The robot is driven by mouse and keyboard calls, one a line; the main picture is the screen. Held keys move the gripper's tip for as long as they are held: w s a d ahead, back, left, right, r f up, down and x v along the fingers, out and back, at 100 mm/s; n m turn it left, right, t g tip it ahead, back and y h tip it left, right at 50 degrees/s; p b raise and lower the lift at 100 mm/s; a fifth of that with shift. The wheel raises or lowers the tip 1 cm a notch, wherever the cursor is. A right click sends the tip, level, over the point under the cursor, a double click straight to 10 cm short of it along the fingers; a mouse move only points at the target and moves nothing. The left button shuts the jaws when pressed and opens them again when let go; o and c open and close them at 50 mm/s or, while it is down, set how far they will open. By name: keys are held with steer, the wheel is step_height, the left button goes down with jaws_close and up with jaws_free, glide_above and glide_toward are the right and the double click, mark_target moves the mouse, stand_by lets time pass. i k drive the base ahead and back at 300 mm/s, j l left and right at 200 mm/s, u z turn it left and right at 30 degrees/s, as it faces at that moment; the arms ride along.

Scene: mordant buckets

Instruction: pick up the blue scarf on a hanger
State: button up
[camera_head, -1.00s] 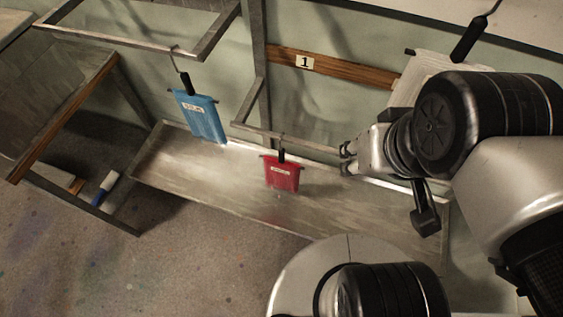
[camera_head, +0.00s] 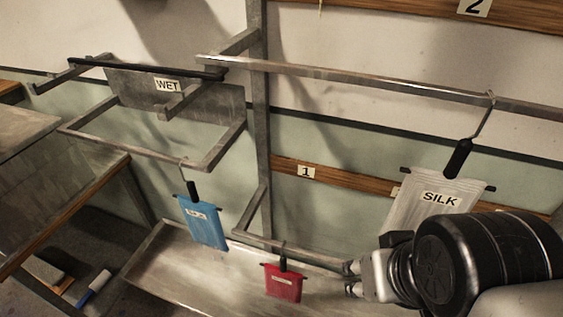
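The blue scarf (camera_head: 206,225) hangs from a hook with a black grip (camera_head: 192,190) on the lower metal rail at the left. It has a small white label near its top. My gripper (camera_head: 350,279) is at the lower right, its fingers pointing left, beside the red scarf (camera_head: 283,285) and well to the right of the blue one. The fingertips look apart with nothing between them. The far side of the gripper is hidden by my arm.
A whitish scarf labelled SILK (camera_head: 432,204) hangs at the right behind my arm. A WET sign plate (camera_head: 168,86) sits behind the upper left rails. A metal trough (camera_head: 180,268) runs below the scarves. A brown-edged bench (camera_head: 70,210) stands at the left.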

mark_target(202, 219)
steer(key=u, duration=0.6)
steer(key=i+u, duration=0.2)
steer(key=u, duration=0.15)
steer(key=i+j+u, duration=0.1)
steer(key=u, duration=0.25)
steer(key=i+l+u, duration=0.1)
steer(key=i+u, duration=0.25)
steer(key=k, duration=0.1)
